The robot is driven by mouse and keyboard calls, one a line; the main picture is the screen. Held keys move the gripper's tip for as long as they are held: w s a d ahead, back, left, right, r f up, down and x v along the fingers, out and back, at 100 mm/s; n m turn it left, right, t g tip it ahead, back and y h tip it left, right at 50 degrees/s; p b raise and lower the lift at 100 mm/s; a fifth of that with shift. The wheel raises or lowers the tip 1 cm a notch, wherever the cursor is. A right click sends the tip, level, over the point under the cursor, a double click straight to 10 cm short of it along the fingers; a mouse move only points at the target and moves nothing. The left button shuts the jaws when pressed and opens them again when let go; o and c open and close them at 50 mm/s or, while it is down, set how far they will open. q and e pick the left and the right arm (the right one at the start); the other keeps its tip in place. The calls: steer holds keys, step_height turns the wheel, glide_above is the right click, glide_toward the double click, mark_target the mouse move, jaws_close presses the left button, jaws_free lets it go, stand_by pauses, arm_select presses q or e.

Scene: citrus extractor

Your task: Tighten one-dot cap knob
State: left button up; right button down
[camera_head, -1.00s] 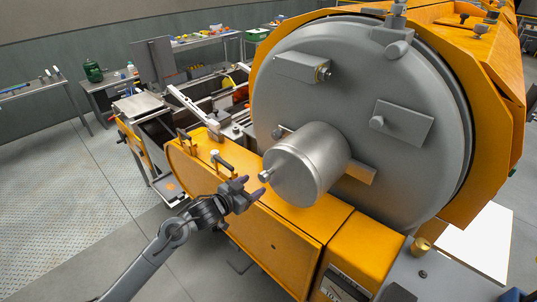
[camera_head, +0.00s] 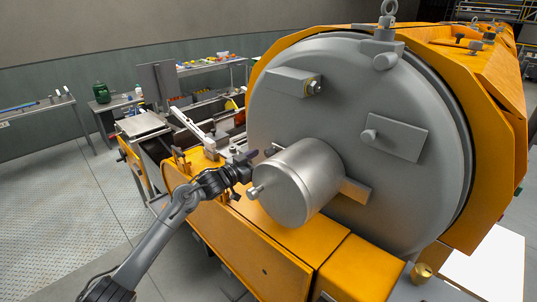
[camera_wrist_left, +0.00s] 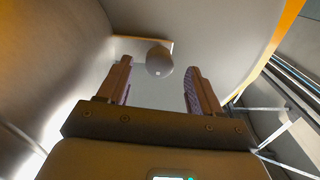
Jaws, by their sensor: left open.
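My left gripper (camera_head: 250,163) is open and empty beside the left side of the metal cylinder that sticks out of the big grey round cover (camera_head: 345,125). In the left wrist view its two fingers (camera_wrist_left: 158,85) stand apart. A round grey knob (camera_wrist_left: 159,62) with a small pale mark shows beyond and between the fingertips, not gripped. In the head view, the small knob (camera_head: 270,151) by the cover's left edge is partly hidden near the fingers. Other knobs sit on the cover at upper left (camera_head: 315,87) and right (camera_head: 368,136). My right gripper is out of view.
The orange machine housing (camera_head: 262,245) lies below. A workbench (camera_head: 205,66) stands behind at left, and open floor (camera_head: 60,200) lies at the left.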

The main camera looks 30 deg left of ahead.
mark_target(267, 155)
arm_select(q)
steer(key=shift+w+d, duration=0.25)
steer(key=shift+w, duration=0.85)
steer(key=shift+w+d, duration=0.2)
steer(key=shift+w, duration=0.85)
steer(key=shift+c, duration=0.5)
steer(key=c, duration=0.9)
